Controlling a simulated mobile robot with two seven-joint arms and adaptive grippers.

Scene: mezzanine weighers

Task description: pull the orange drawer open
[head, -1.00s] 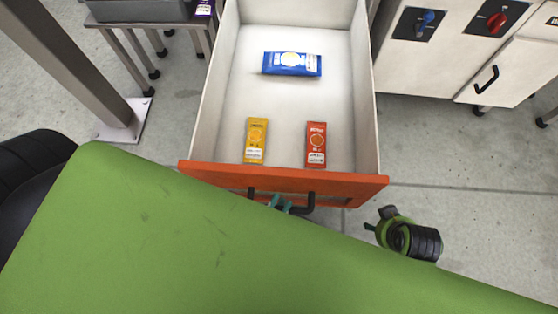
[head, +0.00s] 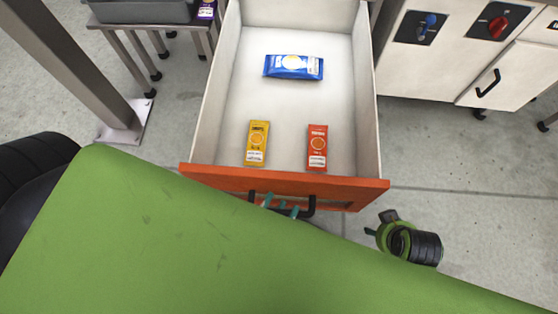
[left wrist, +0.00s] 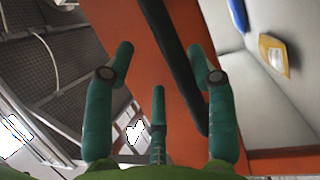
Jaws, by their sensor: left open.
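The orange drawer (head: 230,180) stands far open, its white inside seen from above. Its black handle (head: 308,208) is on the orange front, partly hidden by my green body. My left gripper (head: 280,206) is at the handle, with only its teal fingertips showing in the head view. In the left wrist view its teal fingers (left wrist: 160,75) are spread open, and the black handle bar (left wrist: 175,60) runs between the outer fingers, closer to the right one. I cannot tell whether a finger touches it.
In the drawer lie a blue packet (head: 293,67), a yellow packet (head: 257,143) and a red packet (head: 317,148). A metal post (head: 85,65) stands at left. A white cabinet (head: 430,65) with knobs stands at right. Bare floor (head: 480,160) lies right of the drawer.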

